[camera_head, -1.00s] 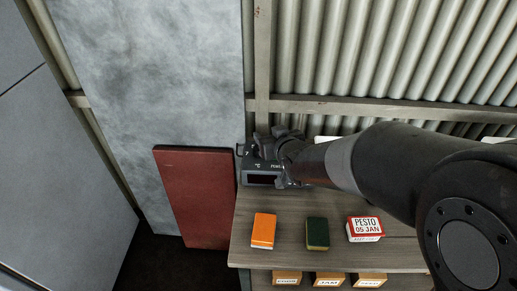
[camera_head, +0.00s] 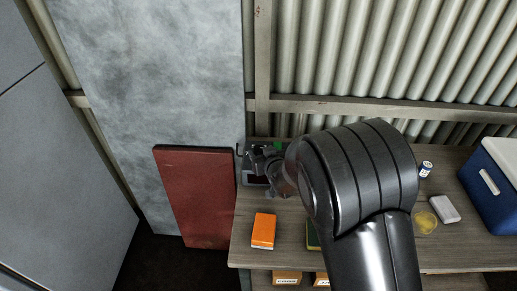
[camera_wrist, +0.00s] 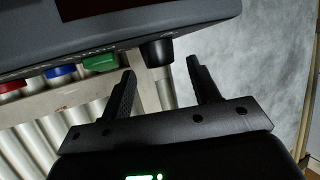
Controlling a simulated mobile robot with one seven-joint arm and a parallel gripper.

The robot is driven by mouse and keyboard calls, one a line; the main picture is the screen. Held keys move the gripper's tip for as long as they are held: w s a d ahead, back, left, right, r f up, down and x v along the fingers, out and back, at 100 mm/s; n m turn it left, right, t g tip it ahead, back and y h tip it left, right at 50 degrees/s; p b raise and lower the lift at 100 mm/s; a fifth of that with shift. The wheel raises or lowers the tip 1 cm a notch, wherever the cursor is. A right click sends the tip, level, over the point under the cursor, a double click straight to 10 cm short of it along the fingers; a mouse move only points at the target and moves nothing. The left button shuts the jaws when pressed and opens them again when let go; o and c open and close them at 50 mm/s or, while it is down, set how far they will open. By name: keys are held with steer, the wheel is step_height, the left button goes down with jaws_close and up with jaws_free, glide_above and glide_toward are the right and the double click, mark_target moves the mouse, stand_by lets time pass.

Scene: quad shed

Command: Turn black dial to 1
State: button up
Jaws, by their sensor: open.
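The dark grey device (camera_head: 254,179) stands on the wooden bench against the wall; my arm and gripper partly cover it. In the wrist view its casing (camera_wrist: 120,28) fills the top, with the black dial (camera_wrist: 157,52) sticking out of one face. My gripper (camera_wrist: 160,68) is open, one finger on each side of the dial and its tips near the dial's end. I cannot tell whether a finger touches it. The dial's marks and setting are not readable. My gripper (camera_head: 262,156) is at the device in the head view.
Green (camera_wrist: 101,61) and blue (camera_wrist: 61,71) buttons sit beside the dial. An orange box (camera_head: 263,231) lies in front of the device. A red panel (camera_head: 197,198) leans at left. A yellow round item (camera_head: 426,222), a white block (camera_head: 445,209) and a blue cooler (camera_head: 496,190) are at right.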

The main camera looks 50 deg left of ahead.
mark_target(260, 149)
steer(key=shift+x, duration=2.15)
steer(key=shift+c, duration=0.6)
steer(key=c, duration=0.9)
steer(key=shift+o, duration=0.2)
steer(key=shift+g, duration=0.3)
steer(key=shift+n, duration=0.3)
steer(key=shift+n+g, duration=0.3)
steer(key=shift+g, duration=0.1)
